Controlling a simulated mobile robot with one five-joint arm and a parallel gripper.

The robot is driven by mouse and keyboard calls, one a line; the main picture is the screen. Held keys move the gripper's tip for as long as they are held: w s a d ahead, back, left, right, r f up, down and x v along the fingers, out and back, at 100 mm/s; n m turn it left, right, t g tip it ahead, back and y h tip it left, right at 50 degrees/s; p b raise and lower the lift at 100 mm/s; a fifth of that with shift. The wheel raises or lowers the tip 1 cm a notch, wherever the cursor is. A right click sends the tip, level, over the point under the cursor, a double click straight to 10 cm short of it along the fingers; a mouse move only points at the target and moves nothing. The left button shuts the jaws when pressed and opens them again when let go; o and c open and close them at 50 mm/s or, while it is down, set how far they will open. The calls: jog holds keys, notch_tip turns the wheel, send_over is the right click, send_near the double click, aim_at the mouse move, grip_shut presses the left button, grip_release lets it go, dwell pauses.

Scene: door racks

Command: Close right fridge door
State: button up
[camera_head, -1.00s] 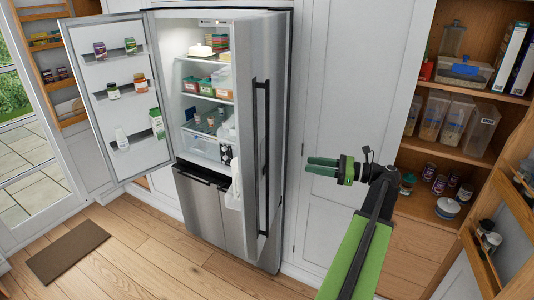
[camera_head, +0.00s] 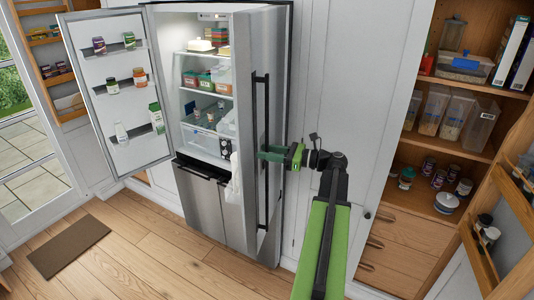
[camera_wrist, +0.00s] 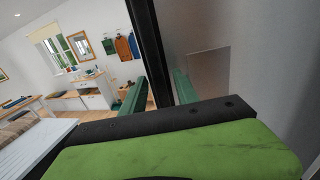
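The right fridge door (camera_head: 243,50) is a tall steel panel swung open, with its outer face turned to the right. A long black vertical handle (camera_head: 266,105) runs along that face. My gripper (camera_head: 270,152) is at the handle, about halfway up. In the wrist view, the two green fingers of my gripper (camera_wrist: 156,92) are apart, and the black handle (camera_wrist: 148,40) passes between them as seen from there. The steel door face (camera_wrist: 235,55) is close on the right. I cannot tell whether a finger touches the handle.
The left fridge door (camera_head: 120,80) is also open, with jars and bottles on its shelves. A white cloth (camera_head: 234,180) hangs by the right door's inner side. A wooden pantry (camera_head: 455,150) with an open rack door (camera_head: 510,190) stands at right. The floor in front (camera_head: 150,245) is clear.

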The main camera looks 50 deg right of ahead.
jog(key=shift+c, duration=0.5)
grip_shut()
dwell(0.8)
jog(key=shift+w+a, duration=0.1)
jog(key=shift+a, duration=0.05)
